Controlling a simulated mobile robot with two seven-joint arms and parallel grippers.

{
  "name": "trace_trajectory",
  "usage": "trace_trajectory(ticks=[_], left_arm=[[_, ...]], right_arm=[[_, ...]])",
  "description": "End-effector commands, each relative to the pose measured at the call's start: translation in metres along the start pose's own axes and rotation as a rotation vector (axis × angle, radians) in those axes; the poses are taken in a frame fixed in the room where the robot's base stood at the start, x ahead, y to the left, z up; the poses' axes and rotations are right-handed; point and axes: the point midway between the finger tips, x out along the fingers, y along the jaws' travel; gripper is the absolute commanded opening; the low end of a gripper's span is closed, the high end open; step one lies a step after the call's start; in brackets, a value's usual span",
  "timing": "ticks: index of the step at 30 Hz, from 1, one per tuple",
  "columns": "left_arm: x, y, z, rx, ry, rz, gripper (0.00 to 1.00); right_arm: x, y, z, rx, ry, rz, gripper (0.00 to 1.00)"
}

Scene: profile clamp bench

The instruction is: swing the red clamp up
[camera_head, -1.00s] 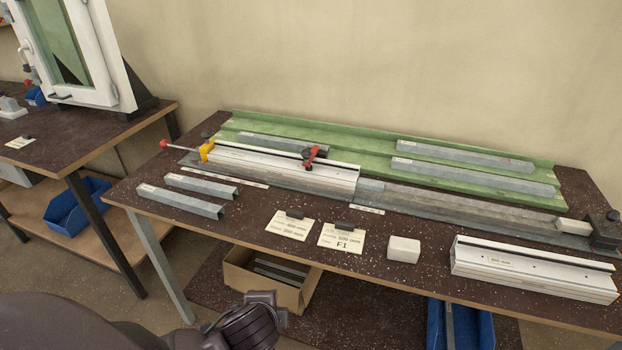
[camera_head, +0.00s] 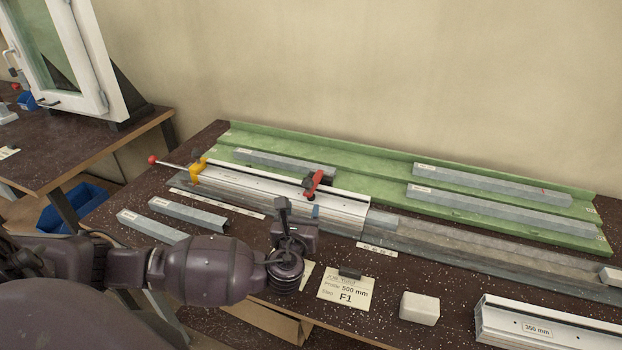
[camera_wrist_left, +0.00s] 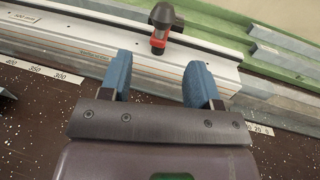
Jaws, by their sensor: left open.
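The red clamp (camera_head: 313,183) sits on the far side of the white profile (camera_head: 267,190), near its right part. Its red arm and dark knob show. In the left wrist view the clamp's dark knob and red part (camera_wrist_left: 160,38) stand ahead of my fingers, between them in the picture. My left gripper (camera_head: 300,209) is in front of the profile, a little below and left of the clamp in the head view. In the left wrist view my left gripper (camera_wrist_left: 162,80) is open, with two blue fingers and nothing between them. My right gripper is not in view.
A yellow clamp (camera_head: 197,171) with a red-knobbed rod stands at the profile's left end. Grey bars lie in the green tray (camera_head: 385,166) behind. A card (camera_head: 345,291), a white block (camera_head: 419,308) and another profile (camera_head: 540,335) lie along the front.

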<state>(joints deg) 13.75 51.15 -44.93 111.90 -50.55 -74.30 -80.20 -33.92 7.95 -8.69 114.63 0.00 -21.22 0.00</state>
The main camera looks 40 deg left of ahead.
Motion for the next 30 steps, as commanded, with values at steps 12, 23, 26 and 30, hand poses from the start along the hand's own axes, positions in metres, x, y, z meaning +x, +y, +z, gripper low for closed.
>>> trace_trajectory(ticks=[12, 23, 26, 30], left_arm=[[0.063, 0.000, -0.001, 0.000, 0.000, 0.002, 0.57], [0.101, 0.000, -0.001, -0.002, 0.002, 0.002, 0.57], [0.104, 0.000, -0.001, -0.003, 0.003, 0.001, 0.57], [0.104, 0.000, 0.000, -0.004, 0.002, 0.001, 0.57]], right_arm=[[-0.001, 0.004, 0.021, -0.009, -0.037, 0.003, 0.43], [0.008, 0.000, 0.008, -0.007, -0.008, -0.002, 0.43], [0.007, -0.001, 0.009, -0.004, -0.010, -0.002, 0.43], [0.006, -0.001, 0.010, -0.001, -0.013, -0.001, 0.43]])
